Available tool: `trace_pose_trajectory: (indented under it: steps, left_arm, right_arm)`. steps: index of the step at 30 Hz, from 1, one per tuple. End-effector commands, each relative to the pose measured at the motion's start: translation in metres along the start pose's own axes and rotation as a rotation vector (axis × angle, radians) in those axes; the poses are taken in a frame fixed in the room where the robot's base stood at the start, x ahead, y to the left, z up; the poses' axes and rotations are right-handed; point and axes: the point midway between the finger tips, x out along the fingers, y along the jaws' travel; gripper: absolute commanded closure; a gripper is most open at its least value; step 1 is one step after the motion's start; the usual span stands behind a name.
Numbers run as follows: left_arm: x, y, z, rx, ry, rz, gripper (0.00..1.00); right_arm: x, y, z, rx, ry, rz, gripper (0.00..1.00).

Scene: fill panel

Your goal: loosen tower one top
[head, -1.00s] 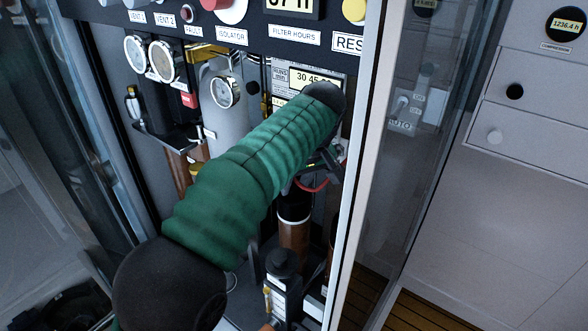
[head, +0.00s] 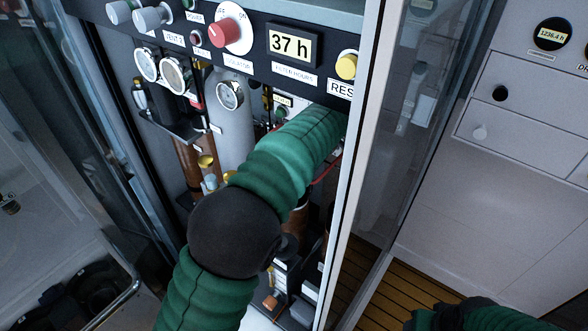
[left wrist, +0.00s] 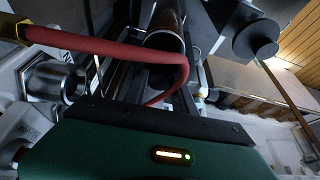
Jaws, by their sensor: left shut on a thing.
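My left arm reaches into the open cabinet in the head view, its green sleeve and black joint covering the middle. Its fingertips are hidden there. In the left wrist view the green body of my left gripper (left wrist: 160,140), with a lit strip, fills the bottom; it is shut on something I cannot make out. Brown towers (head: 187,165) stand in the cabinet, partly hidden by my arm. In the wrist view a brown tube (left wrist: 166,38) runs behind a red hose (left wrist: 110,45). A shiny metal nut (left wrist: 48,80) sits at the left. My right gripper's fingers do not show.
The control panel (head: 180,35) with knobs, a red isolator and a 37 h display (head: 292,44) hangs above. A grey cylinder with a gauge (head: 229,95) stands behind my arm. The cabinet's pale door frame (head: 352,150) is close at the right, with glass beyond.

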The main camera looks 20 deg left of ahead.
Motion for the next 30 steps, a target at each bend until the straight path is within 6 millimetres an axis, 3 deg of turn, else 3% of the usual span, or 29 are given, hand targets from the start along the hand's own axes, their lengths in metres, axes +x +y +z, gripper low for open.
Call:
trace_pose_trajectory:
  steps: [10, 11, 15, 30]
  left_arm:
    - [-0.0005, 0.0008, 0.0007, -0.001, -0.001, 0.002, 1.0]
    - [-0.0004, 0.0008, 0.0008, -0.001, -0.001, 0.002, 0.66]
    - [-0.0003, 0.0007, 0.0006, -0.001, -0.001, 0.002, 0.47]
    - [0.0019, 0.0002, 0.0007, 0.007, -0.001, 0.005, 0.46]
  right_arm:
    - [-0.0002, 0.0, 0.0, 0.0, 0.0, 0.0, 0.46]
    - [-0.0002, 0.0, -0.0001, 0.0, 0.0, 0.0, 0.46]
    - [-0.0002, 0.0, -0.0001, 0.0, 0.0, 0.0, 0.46]
    - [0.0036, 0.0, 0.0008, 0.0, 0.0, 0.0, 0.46]
